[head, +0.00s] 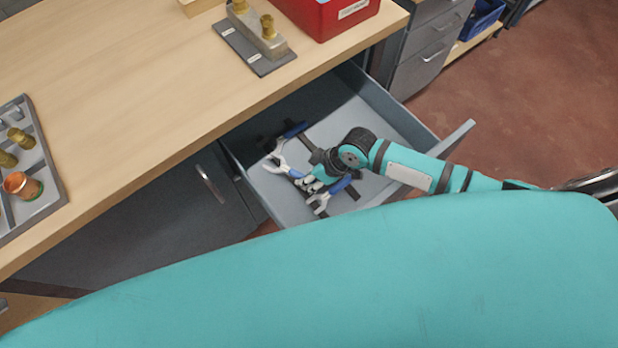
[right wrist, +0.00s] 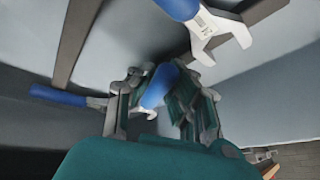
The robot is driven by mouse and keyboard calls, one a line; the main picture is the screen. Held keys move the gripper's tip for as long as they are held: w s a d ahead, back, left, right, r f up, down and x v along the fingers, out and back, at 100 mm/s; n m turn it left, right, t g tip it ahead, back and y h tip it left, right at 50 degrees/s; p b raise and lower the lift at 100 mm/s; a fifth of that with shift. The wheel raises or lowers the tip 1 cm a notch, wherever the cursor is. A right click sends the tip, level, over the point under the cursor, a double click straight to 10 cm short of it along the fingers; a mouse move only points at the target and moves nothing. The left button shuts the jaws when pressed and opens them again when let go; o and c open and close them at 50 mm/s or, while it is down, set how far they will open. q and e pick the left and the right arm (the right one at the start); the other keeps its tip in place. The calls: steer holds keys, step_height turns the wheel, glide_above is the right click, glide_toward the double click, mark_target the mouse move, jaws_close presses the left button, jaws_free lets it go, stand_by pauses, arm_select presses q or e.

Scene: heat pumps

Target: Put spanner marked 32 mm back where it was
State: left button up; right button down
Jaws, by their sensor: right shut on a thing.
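Several spanners with blue handles and pale metal jaws are in an open grey drawer (head: 400,118). My right gripper (head: 309,184) is down inside the drawer, among them. In the right wrist view my right gripper (right wrist: 160,98) is shut on a blue-handled spanner (right wrist: 157,86); the fingers hide much of it. A second spanner (right wrist: 213,30) lies at the upper right with its open jaw showing. A third spanner (right wrist: 58,96) lies at the left, partly behind a finger. No size marking is readable, so I cannot tell which is 32 mm. My left gripper is out of view.
Dark strips (right wrist: 75,40) run across the drawer floor. The drawer front (head: 455,138) and side walls surround the gripper closely. The wooden worktop (head: 130,110) overhangs the drawer's back; it carries a red box (head: 325,18) and a grey plate with brass fittings (head: 255,45).

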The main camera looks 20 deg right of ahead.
steer(key=c, duration=1.3)
jaws_free()
steer(key=shift+s+d+f, duration=0.1)
steer(key=shift+s+f, duration=0.15)
steer(key=shift+f, duration=0.15)
steer(key=shift+r, duration=0.3)
steer(key=v, duration=0.6)
steer(key=p+v, duration=0.1)
steer(key=v, duration=0.5)
steer(key=shift+w+r, duration=0.15)
steer(key=shift+r, duration=0.3)
